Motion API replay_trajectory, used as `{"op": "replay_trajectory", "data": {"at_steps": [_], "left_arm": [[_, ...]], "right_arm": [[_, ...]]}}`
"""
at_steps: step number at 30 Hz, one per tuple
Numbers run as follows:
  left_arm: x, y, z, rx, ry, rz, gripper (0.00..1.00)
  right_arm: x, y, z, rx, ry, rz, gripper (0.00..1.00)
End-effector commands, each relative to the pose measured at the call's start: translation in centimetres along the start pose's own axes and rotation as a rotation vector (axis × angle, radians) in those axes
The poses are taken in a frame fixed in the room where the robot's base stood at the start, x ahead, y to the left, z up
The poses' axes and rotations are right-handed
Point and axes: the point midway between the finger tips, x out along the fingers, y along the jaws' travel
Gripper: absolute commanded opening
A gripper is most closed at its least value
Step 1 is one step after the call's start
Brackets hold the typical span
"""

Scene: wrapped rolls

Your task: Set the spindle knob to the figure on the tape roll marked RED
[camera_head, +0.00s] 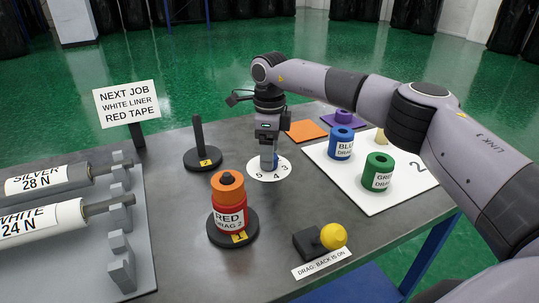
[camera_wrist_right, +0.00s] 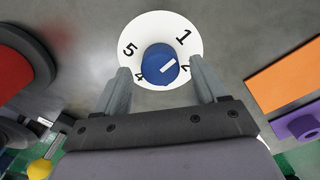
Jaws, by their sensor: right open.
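The red tape roll (camera_head: 229,219) reads RED DRAG 2. It stands on a black spindle base under an orange roll (camera_head: 228,186); a red roll edge shows in the wrist view (camera_wrist_right: 12,66). The blue spindle knob (camera_wrist_right: 158,62) sits on a white round dial (camera_wrist_right: 146,25) with figures 1, 2, 4 and 5 visible. My right gripper (camera_wrist_right: 160,68) is open, pointing down, with one finger on each side of the knob; contact is unclear. It hides much of the knob in the head view (camera_head: 268,164).
A yellow-ball lever (camera_head: 333,236) has a plate reading DRAG: BACK IS ON. The sign (camera_head: 127,103) reads NEXT JOB, WHITE LINER, RED TAPE. Blue (camera_head: 341,143) and green (camera_head: 377,172) rolls stand on a white mat. An empty spindle (camera_head: 199,145) and racked SILVER and WHITE rolls are left.

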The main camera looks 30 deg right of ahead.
Motion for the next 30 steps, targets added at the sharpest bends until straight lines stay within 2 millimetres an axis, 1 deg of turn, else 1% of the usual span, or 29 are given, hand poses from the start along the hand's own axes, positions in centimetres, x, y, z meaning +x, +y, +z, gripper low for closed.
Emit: {"op": "replay_trajectory", "data": {"at_steps": [1,5,13,14,15,17,18,26,30], "left_arm": [[-0.01,-0.05,0.0,0.0,0.0,-0.001,0.66],[0.0,-0.09,0.04,0.001,0.0,-0.002,0.66],[0.08,-0.14,0.41,0.001,-0.007,-0.003,0.66],[0.09,-0.15,0.44,0.001,-0.008,-0.003,0.66],[0.09,-0.15,0.48,0.001,-0.009,-0.003,0.66],[0.1,-0.15,0.49,0.001,-0.009,-0.003,0.66],[0.1,-0.16,0.49,0.001,-0.009,-0.003,0.66],[0.0,-0.15,0.32,0.001,-0.008,-0.003,0.66],[-0.25,-0.14,-0.08,0.003,-0.004,-0.003,0.66]], "right_arm": [[0.56,0.02,-0.03,0.0,0.001,0.001,0.71],[1.38,0.01,0.0,0.0,0.0,0.0,0.71],[1.52,0.0,0.0,0.0,-0.001,0.0,0.71],[1.52,0.0,0.0,0.0,-0.001,0.0,0.62],[1.51,0.0,0.0,0.0,-0.001,0.0,0.49],[1.5,0.0,0.0,0.0,-0.001,0.0,0.29],[1.5,0.01,0.0,0.0,-0.001,0.0,0.16],[1.42,0.02,0.01,0.013,-0.001,0.001,0.15],[1.31,0.04,0.01,0.054,-0.001,0.002,0.15]]}}
